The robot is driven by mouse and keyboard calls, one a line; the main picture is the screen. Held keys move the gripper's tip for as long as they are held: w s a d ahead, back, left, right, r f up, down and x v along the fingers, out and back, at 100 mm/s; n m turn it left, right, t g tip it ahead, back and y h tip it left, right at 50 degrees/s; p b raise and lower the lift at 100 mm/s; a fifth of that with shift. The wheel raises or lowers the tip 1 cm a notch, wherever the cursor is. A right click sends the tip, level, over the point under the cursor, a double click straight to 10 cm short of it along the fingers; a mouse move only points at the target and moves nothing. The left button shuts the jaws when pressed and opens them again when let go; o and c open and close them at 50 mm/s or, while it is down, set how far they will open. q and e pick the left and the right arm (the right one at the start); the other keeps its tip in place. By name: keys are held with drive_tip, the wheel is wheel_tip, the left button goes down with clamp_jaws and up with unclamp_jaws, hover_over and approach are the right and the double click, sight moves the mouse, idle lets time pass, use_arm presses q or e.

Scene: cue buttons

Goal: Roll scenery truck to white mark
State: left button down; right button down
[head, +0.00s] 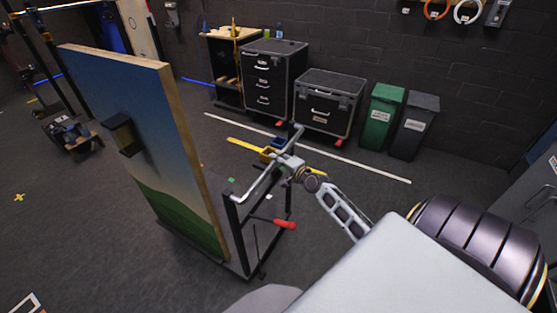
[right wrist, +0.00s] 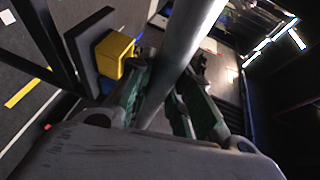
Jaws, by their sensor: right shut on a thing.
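The scenery truck is a tall flat (head: 160,130) painted with blue sky and green hills, on a dark wheeled frame (head: 240,225) with a silver push bar (head: 262,183). My right gripper (head: 288,163) is shut on the bar. In the right wrist view its green-padded fingers (right wrist: 165,98) lie either side of the silver bar (right wrist: 185,60). A red lever (head: 285,224) sticks out low on the frame. The white mark (head: 310,148) is a long floor line beyond the truck, in front of the cases. My left gripper is out of view.
A yellow line (head: 245,147) runs on the floor nearer than the white one, partly hidden by the bar. Black drawer cases (head: 272,78), a green bin (head: 381,115) and a grey bin (head: 414,125) stand along the back wall. A small dolly (head: 70,137) stands left. Open floor lies between.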

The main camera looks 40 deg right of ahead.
drive_tip(key=shift+s+f, duration=0.15)
drive_tip(key=shift+f, duration=0.15)
drive_tip(key=c, duration=1.5)
unclamp_jaws()
drive_tip(key=shift+s, duration=0.1)
drive_tip(key=shift+o, duration=1)
drive_tip(key=shift+s+d+r, duration=0.1)
drive_tip(key=shift+r, duration=0.1)
drive_tip(key=s+r, duration=0.2)
drive_tip(key=s, duration=0.9)
drive_tip(key=shift+s, duration=0.35)
drive_tip(key=shift+r, duration=0.1)
